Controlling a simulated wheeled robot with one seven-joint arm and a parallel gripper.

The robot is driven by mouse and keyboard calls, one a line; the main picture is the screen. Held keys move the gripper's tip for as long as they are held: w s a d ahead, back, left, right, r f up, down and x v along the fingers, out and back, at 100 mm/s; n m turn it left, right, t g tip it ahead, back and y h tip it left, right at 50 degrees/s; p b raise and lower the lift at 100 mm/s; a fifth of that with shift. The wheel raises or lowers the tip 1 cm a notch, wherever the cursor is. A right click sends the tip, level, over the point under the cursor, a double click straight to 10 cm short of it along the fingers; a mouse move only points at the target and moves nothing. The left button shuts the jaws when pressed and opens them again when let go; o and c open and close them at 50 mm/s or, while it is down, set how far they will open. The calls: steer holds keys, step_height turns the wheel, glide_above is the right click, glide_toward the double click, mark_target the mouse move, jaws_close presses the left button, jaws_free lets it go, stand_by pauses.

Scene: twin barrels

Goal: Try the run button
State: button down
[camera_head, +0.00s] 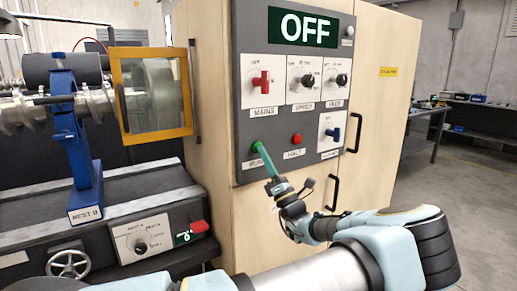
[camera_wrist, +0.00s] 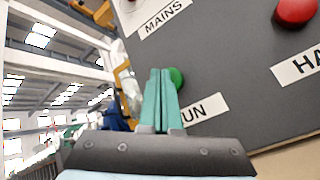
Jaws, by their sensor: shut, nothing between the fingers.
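The green run button (camera_wrist: 176,77) sits on the grey control panel (camera_head: 240,120), above the label RUN. In the head view my gripper (camera_head: 261,148) has its fingertips at this button and hides most of it. In the wrist view my gripper (camera_wrist: 160,75) has its teal fingers shut together with nothing between them. The fingertips overlap the button's left side there; I cannot tell whether they touch it. The display (camera_head: 304,27) at the top of the panel reads OFF.
The red halt button (camera_head: 297,138) is right of the run button. The red mains switch (camera_head: 261,82), speed knob (camera_head: 308,80) and feed knob (camera_head: 341,79) sit above. A blue switch (camera_head: 333,134) is at lower right. A yellow-framed guard (camera_head: 151,95) stands left of the cabinet.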

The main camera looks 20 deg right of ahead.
steer(key=shift+w+a, duration=0.1)
steer(key=shift+w, duration=0.4)
stand_by(0.7)
stand_by(0.3)
steer(key=shift+s+p, duration=0.3)
steer(key=shift+s, duration=0.6)
steer(key=shift+s+d, duration=0.1)
steer(key=shift+d, duration=0.1)
steer(key=shift+s+d+p, duration=0.25)
steer(key=shift+s+p, duration=0.05)
steer(key=shift+s, duration=0.9)
steer(key=shift+s+d+p, duration=0.2)
steer(key=shift+s+p, duration=0.05)
steer(key=shift+s, duration=0.9)
